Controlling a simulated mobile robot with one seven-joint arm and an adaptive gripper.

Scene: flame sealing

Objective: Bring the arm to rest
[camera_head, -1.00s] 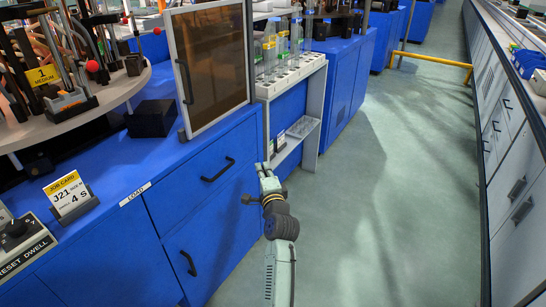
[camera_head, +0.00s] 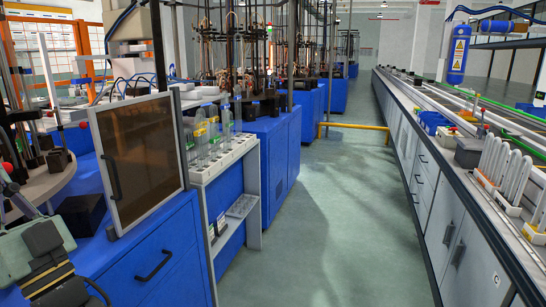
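A grey-green and black end part of my arm, seemingly my gripper (camera_head: 42,262), shows large and close at the lower left edge. It is cut off by the frame, and brass-coloured bands show on it. Its fingertips cannot be made out, so I cannot tell whether it is open or shut. I see nothing held in it. It appears in front of the blue bench (camera_head: 150,255), left of the brown-tinted panel; whether it touches the bench cannot be told.
The brown-tinted panel (camera_head: 140,155) stands upright on the bench. A white rack (camera_head: 222,158) of clear tubes is beside it. A grey-white counter (camera_head: 440,210) runs along the right. The aisle floor (camera_head: 325,220) is clear up to a yellow rail (camera_head: 355,126).

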